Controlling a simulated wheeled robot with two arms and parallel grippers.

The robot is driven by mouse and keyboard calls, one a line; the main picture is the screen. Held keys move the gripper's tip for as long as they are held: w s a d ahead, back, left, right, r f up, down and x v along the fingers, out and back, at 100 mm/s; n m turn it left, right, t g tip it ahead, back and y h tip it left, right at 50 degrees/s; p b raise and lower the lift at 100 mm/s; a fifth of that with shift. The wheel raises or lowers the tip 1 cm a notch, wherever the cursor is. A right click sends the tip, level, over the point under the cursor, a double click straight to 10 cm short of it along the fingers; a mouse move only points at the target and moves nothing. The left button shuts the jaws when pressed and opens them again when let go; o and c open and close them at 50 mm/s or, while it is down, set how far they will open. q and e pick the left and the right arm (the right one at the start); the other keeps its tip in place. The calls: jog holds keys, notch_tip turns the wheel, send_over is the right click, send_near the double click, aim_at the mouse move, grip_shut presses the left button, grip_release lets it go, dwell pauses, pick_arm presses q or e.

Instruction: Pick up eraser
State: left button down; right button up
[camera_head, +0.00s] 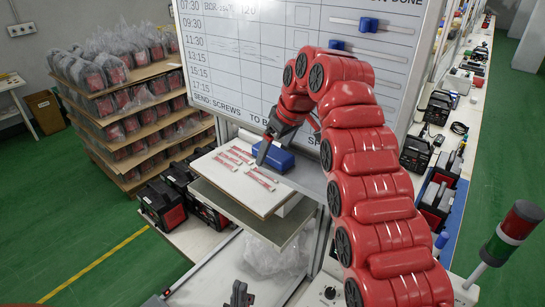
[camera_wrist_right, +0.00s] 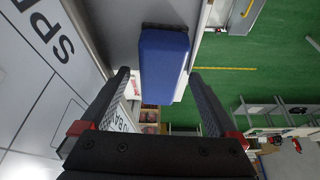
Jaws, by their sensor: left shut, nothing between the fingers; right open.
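The eraser is a blue block (camera_head: 278,158) on the ledge at the foot of the whiteboard, behind the small table. My right gripper (camera_head: 263,152) is at its left end in the head view. In the right wrist view the blue eraser (camera_wrist_right: 164,55) lies ahead, between the lines of the two open fingers, with a dark strip along its far end. The fingers show clear gaps on both sides of it and do not grip it. My left gripper (camera_head: 240,294) is low at the bottom edge of the head view, shut and empty.
A small table (camera_head: 245,195) with red-and-white strips stands in front. A shelf rack (camera_head: 140,125) of bagged red units is at left. A red-green signal light (camera_head: 512,232) is at right.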

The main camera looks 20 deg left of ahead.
grip_shut()
dwell(0.5)
jog(key=shift+r, duration=0.1)
